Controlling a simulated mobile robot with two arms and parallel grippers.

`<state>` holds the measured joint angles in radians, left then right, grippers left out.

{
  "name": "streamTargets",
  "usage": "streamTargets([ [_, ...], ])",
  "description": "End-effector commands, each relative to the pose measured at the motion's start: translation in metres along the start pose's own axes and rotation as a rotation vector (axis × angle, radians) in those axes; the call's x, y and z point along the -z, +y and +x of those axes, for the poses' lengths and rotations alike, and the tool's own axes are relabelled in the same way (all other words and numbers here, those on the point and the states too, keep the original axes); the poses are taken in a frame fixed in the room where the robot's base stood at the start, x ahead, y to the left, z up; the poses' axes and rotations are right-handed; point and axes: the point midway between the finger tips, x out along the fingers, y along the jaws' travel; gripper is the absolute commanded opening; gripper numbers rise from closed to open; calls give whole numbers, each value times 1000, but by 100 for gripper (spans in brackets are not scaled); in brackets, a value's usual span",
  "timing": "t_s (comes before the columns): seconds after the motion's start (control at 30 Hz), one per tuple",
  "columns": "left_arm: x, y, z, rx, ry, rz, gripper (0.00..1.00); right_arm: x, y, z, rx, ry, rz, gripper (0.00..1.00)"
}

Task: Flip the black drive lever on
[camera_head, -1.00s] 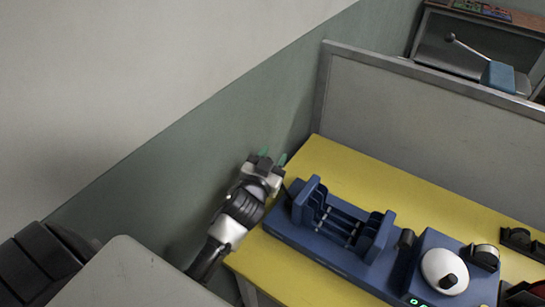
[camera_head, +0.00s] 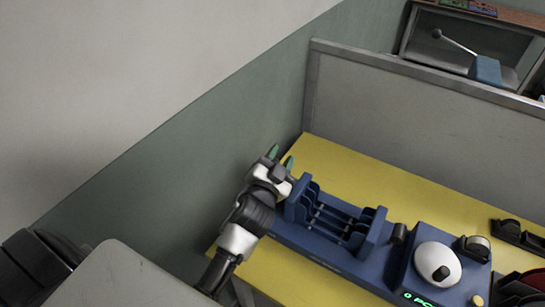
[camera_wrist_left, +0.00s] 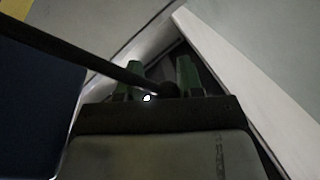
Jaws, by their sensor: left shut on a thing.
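The black drive lever (camera_wrist_left: 95,62) shows in the left wrist view as a dark rod crossing from the upper left to a round knob. The knob lies between the two green fingertips of my left gripper (camera_wrist_left: 160,80), which is shut on it. In the head view my left gripper (camera_head: 280,158) is at the left end of the blue machine (camera_head: 335,255). There the lever is hidden by the gripper and the machine's upright plates. My right gripper is not in view.
The machine stands on a yellow table (camera_head: 345,165) and carries a white dome (camera_head: 437,262) and a green lit display (camera_head: 418,298). A grey partition (camera_head: 410,115) stands behind the table. A wall (camera_head: 170,150) runs close beside my left arm.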

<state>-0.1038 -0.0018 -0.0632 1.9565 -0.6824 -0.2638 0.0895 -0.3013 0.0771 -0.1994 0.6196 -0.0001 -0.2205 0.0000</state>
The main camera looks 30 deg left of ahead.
Motion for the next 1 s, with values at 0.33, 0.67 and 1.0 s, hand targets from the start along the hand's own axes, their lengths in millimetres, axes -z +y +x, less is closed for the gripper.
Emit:
streamTargets([
  [0.33, -4, 0, -1, 0, -11, 14, 51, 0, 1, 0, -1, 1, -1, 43],
  [0.67, -2, 0, -1, 0, -5, 6, 62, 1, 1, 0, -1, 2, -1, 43],
  [1.0, -5, 2, -48, -2, -9, 4, 62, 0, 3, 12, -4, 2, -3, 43],
])
